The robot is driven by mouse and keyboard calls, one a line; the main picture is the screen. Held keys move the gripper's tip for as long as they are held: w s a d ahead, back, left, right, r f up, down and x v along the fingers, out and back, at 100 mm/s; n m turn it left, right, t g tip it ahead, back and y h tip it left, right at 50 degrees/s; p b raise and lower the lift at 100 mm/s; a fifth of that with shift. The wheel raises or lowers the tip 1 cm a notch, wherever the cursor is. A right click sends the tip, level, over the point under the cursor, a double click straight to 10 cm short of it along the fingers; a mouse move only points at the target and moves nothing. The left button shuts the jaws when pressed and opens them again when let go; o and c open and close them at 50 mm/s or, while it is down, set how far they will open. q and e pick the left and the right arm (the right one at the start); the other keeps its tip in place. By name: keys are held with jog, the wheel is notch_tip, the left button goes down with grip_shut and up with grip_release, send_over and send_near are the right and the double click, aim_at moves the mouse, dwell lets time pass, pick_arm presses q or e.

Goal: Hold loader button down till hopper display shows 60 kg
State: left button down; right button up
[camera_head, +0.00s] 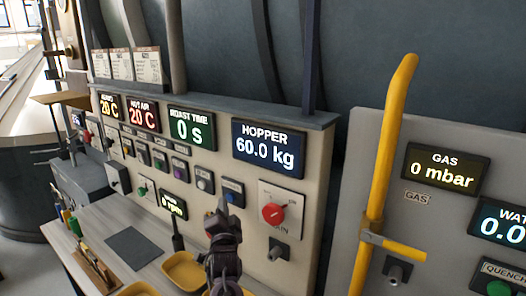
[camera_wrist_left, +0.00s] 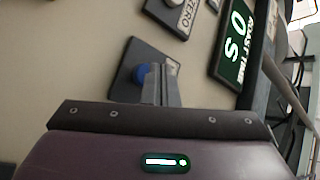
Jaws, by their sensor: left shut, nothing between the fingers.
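The hopper display (camera_head: 268,149) on the beige panel reads 60.0 kg. Below it is a blue button (camera_head: 231,197) on a dark plate; its label is too small to read, so I cannot confirm it is the loader button. My left gripper (camera_head: 222,204) is shut and empty, its fingertips at the blue button in the head view. In the left wrist view the shut fingers (camera_wrist_left: 162,84) lie next to the blue button (camera_wrist_left: 141,73) and partly overlap it. I cannot tell whether they touch or press it. My right gripper is in neither view.
A red knob (camera_head: 273,213) sits right of the blue button, and a white button (camera_head: 203,184) to its left. A yellow pipe (camera_head: 385,150) stands before the gas panel at right. Yellow trays (camera_head: 184,270) lie on the counter below.

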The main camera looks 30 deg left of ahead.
pick_arm(q)
jog(key=shift+s, duration=0.2)
jog(key=s+p, duration=0.1)
jog(key=s, duration=0.2)
jog(key=s+p, duration=0.1)
jog(key=s, duration=0.1)
jog(key=shift+a+p, duration=0.25)
jog(key=shift+p, duration=0.1)
dwell(0.5)
